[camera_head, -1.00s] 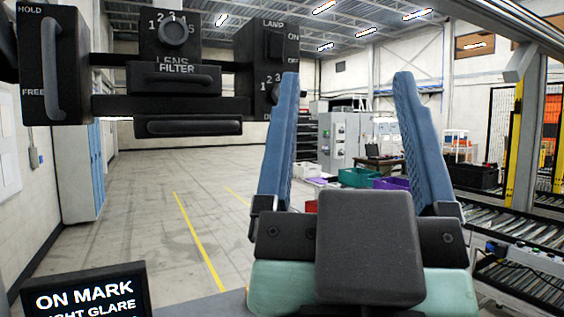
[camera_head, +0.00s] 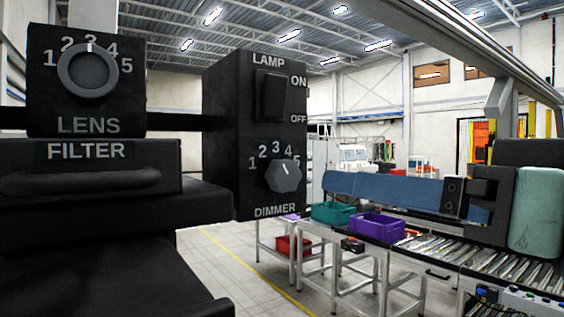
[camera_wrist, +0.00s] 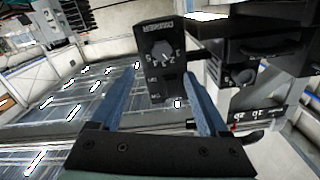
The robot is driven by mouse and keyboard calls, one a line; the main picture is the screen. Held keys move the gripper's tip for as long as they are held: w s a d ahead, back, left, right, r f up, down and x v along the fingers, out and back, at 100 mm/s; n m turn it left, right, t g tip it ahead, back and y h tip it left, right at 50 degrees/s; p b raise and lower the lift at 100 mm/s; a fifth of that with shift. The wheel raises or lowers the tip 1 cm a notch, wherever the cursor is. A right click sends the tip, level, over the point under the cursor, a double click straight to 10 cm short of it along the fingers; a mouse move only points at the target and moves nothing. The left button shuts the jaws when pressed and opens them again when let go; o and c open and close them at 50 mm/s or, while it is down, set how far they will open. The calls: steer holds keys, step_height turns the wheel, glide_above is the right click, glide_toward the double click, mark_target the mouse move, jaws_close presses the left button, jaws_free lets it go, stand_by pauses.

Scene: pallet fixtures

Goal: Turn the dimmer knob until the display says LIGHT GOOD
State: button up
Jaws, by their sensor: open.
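The dimmer knob (camera_head: 284,176) is a grey faceted dial on the front of a black lamp box (camera_head: 222,135), with numbers 1 to 5 around it. Its white mark points upward, around 3 to 4. My gripper (camera_head: 326,185) comes from the right, lying level, with its blue finger tips a short gap right of the knob. In the wrist view the gripper (camera_wrist: 160,72) is open and empty, and the knob (camera_wrist: 161,50) shows beyond and between the fingertips, upside down. The display is not in view now.
A lamp rocker switch (camera_head: 272,97) sits above the knob. The lens dial (camera_head: 88,70) and filter drawer (camera_head: 105,178) project at the left, close to the camera. A roller conveyor (camera_head: 490,268) and tables with a purple bin (camera_head: 377,224) and teal bin (camera_head: 333,213) stand behind.

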mark_target(289, 176)
steer(key=p+x, duration=0.2)
steer(key=x, duration=0.9)
steer(key=shift+w+a+r, duration=0.1)
steer(key=shift+a+r, duration=0.05)
steer(key=shift+a, duration=0.1)
steer(key=shift+w+a, duration=0.15)
steer(key=shift+w, duration=0.15)
steer(key=shift+s, duration=0.1)
jaws_close()
